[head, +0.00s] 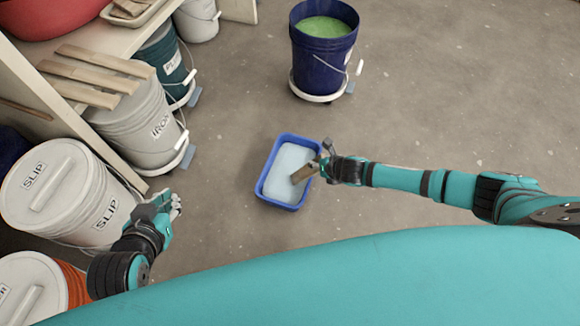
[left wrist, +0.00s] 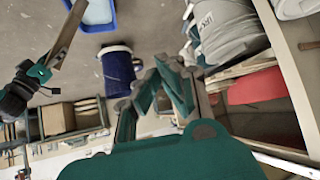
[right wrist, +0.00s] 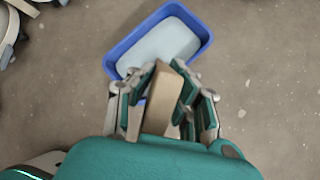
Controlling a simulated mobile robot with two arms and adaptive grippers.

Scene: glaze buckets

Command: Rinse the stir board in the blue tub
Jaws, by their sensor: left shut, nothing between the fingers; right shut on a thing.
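The blue tub (head: 263,181) sits on the floor with pale, cloudy water in it; it also shows in the right wrist view (right wrist: 121,47) and at the top of the left wrist view (left wrist: 97,27). My right gripper (head: 327,162) is shut on the stir board (head: 304,172), a flat tan wooden piece, at the tub's right side. The board's free end slants over the water; I cannot tell whether it touches it. The board also shows in the right wrist view (right wrist: 163,100). My left gripper (head: 172,207) is shut and empty, left of the tub.
A dark blue bucket (head: 318,68) of green glaze stands on a wheeled base behind the tub. White slip buckets (head: 65,190), a grey iron bucket (head: 140,120) and a shelf with wooden boards (head: 85,72) line the left. The floor right of the tub is clear.

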